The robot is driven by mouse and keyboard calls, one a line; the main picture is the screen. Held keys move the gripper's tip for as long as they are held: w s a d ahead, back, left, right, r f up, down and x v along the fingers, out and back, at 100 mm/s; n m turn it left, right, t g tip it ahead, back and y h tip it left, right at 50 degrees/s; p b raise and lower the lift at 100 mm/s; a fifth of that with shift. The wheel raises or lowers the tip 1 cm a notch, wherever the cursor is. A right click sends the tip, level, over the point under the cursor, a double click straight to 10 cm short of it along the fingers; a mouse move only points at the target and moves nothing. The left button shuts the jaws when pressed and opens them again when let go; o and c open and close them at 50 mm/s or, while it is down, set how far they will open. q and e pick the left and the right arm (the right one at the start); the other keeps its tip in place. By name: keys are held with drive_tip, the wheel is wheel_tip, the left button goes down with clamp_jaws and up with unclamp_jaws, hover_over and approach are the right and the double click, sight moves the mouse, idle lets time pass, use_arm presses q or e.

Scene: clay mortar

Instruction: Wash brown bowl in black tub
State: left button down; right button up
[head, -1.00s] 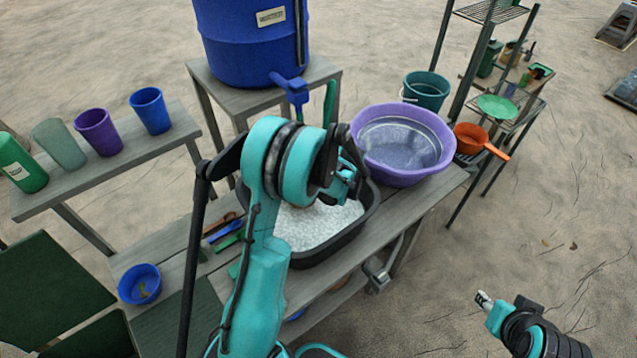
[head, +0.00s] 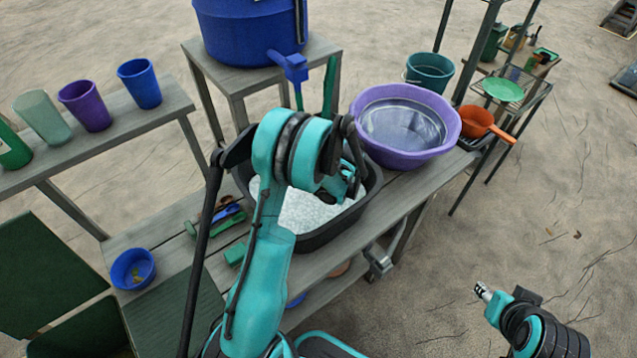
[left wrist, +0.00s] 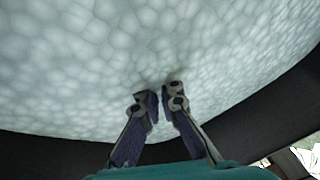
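The black tub (head: 318,240) stands on the wooden bench, full of pale suds (head: 308,212). My left arm reaches over it. My left gripper (head: 345,190) is over the tub, partly hidden by its own wrist. In the left wrist view, its fingers (left wrist: 160,97) are close together with no object visible between them, and the tips are at or just above the suds. The tub's dark rim (left wrist: 55,150) shows below. I cannot make out the brown bowl; suds or my arm may hide it. My right gripper (head: 482,291) is off the bench at lower right, too small to read.
A purple basin (head: 405,158) stands just right of the tub. Left of it lie brushes (head: 215,225) and a blue bowl (head: 133,268). A blue barrel (head: 250,30) stands behind, cups (head: 140,84) at upper left. An orange pan (head: 478,122) is on the right rack.

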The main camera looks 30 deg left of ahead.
use_arm(q)
drive_tip(key=shift+f, duration=0.15)
drive_tip(key=shift+f+b, duration=0.45)
drive_tip(key=shift+b, duration=0.2)
drive_tip(key=shift+r, duration=0.15)
drive_tip(key=shift+a, duration=0.1)
